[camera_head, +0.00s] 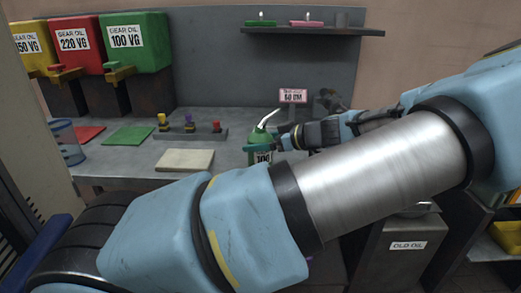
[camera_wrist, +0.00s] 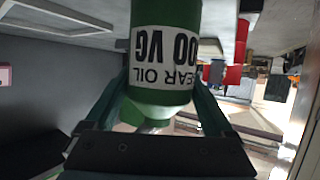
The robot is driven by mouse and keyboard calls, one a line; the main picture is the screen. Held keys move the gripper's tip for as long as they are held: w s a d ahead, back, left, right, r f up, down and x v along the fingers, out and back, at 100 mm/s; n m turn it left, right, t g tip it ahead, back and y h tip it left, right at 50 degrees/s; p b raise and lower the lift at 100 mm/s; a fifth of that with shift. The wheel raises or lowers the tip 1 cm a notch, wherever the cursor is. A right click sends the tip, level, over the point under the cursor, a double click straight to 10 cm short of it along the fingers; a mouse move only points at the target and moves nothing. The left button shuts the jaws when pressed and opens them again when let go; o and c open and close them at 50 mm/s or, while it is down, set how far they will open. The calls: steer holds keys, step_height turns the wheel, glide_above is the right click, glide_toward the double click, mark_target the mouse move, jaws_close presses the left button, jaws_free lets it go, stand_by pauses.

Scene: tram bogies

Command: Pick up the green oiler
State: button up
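The green oiler (camera_head: 262,148) has a thin pale spout, a green body and a white label reading gear oil 100 VG. It is upright at the bench, and my arm hides its lower end. In the wrist view the oiler (camera_wrist: 165,50) appears upside down and fills the middle. My gripper (camera_head: 284,142) reaches it from the right. In the wrist view my gripper (camera_wrist: 164,100) has one finger on each side of the oiler, close against its body, with no clear gap. I cannot tell whether its base touches the bench.
Yellow, red and green gear oil tanks (camera_head: 133,40) stand at the back left. A tan pad (camera_head: 185,160), a rack of small colored items (camera_head: 190,131) and a clear container (camera_head: 67,142) are left of the oiler. A shelf (camera_head: 310,30) hangs above. A pink sign (camera_head: 293,96) stands behind.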

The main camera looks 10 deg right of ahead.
jaws_close()
stand_by(0.4)
